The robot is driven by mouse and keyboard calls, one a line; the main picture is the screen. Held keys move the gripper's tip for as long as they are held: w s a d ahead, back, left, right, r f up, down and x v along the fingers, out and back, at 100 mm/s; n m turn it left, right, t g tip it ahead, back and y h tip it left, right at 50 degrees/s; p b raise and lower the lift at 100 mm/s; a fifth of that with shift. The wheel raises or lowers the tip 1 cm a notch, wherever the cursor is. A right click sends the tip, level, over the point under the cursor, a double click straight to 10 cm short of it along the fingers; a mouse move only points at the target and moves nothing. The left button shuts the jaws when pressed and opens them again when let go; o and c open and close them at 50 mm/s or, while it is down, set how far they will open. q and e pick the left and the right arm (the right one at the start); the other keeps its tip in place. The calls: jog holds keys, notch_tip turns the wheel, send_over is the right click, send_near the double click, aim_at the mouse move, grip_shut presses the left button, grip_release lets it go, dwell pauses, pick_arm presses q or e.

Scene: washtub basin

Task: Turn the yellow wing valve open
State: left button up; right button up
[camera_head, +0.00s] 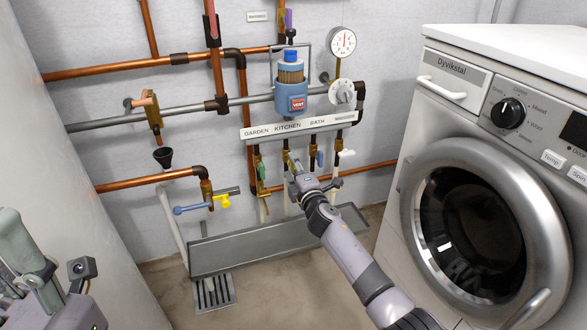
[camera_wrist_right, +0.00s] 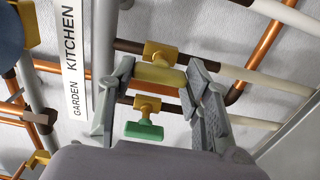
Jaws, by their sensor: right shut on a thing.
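The yellow wing handle (camera_wrist_right: 160,76) sits on a brass valve under the KITCHEN label, and in the right wrist view it spans the gap between the fingertips. My right gripper (camera_wrist_right: 160,80) is shut on it from both ends. In the head view my right gripper (camera_head: 298,178) reaches the valve row below the label strip and hides most of this handle.
A green-handled valve (camera_wrist_right: 143,131) is close beside the gripped one. Blue (camera_head: 320,159) and white (camera_head: 346,153) handles are to the right. The label strip (camera_head: 262,132) runs above and a metal trough (camera_head: 215,258) lies below. A washing machine (camera_head: 410,210) stands at right.

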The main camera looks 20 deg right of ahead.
jog(key=shift+f, duration=0.1)
dwell(0.3)
jog(key=o, duration=1.2)
jog(key=shift+c, duration=0.2)
jog(key=shift+s, duration=0.1)
jog(key=s, duration=1.1)
jog(key=shift+s+d, duration=0.2)
jog(key=shift+s, duration=0.2)
